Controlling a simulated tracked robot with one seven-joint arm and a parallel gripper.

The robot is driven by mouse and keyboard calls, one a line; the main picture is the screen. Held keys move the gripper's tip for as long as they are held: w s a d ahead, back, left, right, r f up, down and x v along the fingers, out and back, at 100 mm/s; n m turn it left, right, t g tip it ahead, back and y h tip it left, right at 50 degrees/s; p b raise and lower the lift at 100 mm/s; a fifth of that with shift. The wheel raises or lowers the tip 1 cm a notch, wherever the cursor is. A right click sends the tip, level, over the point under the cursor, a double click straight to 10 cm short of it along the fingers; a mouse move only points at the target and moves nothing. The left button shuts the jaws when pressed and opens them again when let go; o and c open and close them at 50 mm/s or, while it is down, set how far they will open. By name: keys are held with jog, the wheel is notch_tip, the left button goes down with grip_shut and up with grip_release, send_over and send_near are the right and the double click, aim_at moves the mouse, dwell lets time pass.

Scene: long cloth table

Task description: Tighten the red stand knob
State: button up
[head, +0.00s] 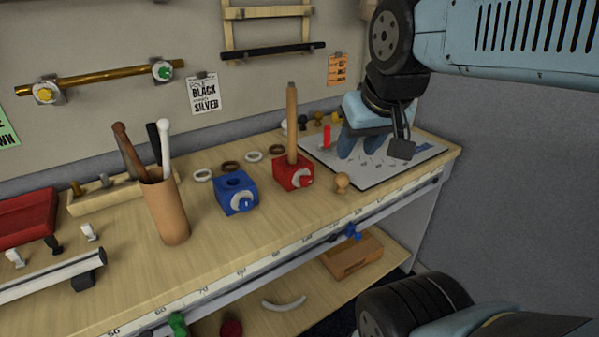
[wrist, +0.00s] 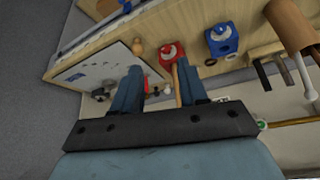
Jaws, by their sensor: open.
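The red stand (head: 283,177) is a small block on the table with a light wooden pole (head: 292,125) upright in it. Its knob (head: 306,179), pale with a red centre, is on the front right face. The stand (wrist: 178,57) and its knob (wrist: 168,49) also show in the wrist view, just beyond my fingertips. My gripper (head: 362,152) is open, pointing down over the white board, right of the red stand and apart from it. Both fingers (wrist: 158,68) show in the wrist view, with no object clearly held between them.
A blue stand (head: 228,190) without a pole stands left of the red one. A small wooden knob-shaped piece (head: 342,182) stands between the red stand and the board (head: 400,172). Pale and brown rings lie behind the stands. A cup (head: 168,210) of rods stands left. A shelf lies below.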

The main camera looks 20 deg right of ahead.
jog(key=shift+o, duration=1.1)
jog(key=shift+w, duration=0.1)
jog(key=shift+o, duration=0.8)
jog(key=shift+w, duration=0.25)
jog(key=shift+o, duration=0.2)
jog(key=w+a+f+n+g, duration=0.1)
jog(key=w+f, duration=0.1)
jog(key=w, duration=0.4)
jog(key=shift+w+f+h, duration=0.15)
jog(key=shift+f+h, duration=0.15)
jog(key=n+g+y, duration=0.1)
jog(key=n+y, duration=0.1)
jog(key=y, duration=0.2)
send_near(308, 177)
jog(key=shift+x, duration=5.2)
jog(key=c, duration=1.1)
